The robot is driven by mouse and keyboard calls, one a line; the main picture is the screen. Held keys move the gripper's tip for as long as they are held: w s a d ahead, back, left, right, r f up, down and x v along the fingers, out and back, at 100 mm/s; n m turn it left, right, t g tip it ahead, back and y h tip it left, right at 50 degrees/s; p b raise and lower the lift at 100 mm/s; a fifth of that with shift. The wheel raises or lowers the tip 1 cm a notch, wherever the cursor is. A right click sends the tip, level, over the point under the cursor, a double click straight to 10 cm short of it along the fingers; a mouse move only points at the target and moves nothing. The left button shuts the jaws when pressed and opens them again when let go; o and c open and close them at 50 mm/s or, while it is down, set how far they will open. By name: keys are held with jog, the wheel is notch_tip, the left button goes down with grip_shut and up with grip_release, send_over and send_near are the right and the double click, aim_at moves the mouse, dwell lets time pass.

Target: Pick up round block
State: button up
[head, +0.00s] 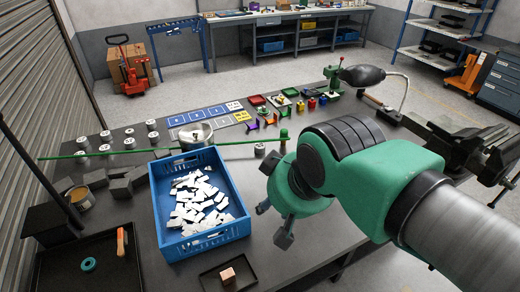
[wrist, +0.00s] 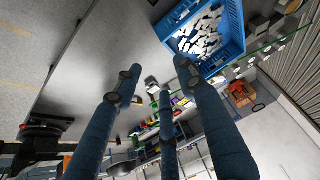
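No single thing is clearly marked as the round block. Several short silver-grey cylinders (head: 154,138) stand upright on the left of the dark table. Another grey cylinder (head: 259,150) stands alone right of the blue bin, left of my arm. My gripper (head: 272,212) hangs over the table right of the bin, its blue-grey fingers partly hidden by the green wrist. In the wrist view my gripper (wrist: 160,82) has its fingers spread, with nothing held between them. A small pale block (wrist: 151,83) shows beyond them; its shape is unclear.
The blue bin (head: 158,205) holds many white pieces. A thin green rod (head: 110,153) crosses above the table behind it. A small black tray (head: 243,283) holds a copper-coloured cube (head: 227,276). Dark grey blocks (head: 120,190) lie left of the bin. A vise (head: 465,150) stands at right.

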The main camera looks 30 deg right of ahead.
jog(key=o, duration=0.7)
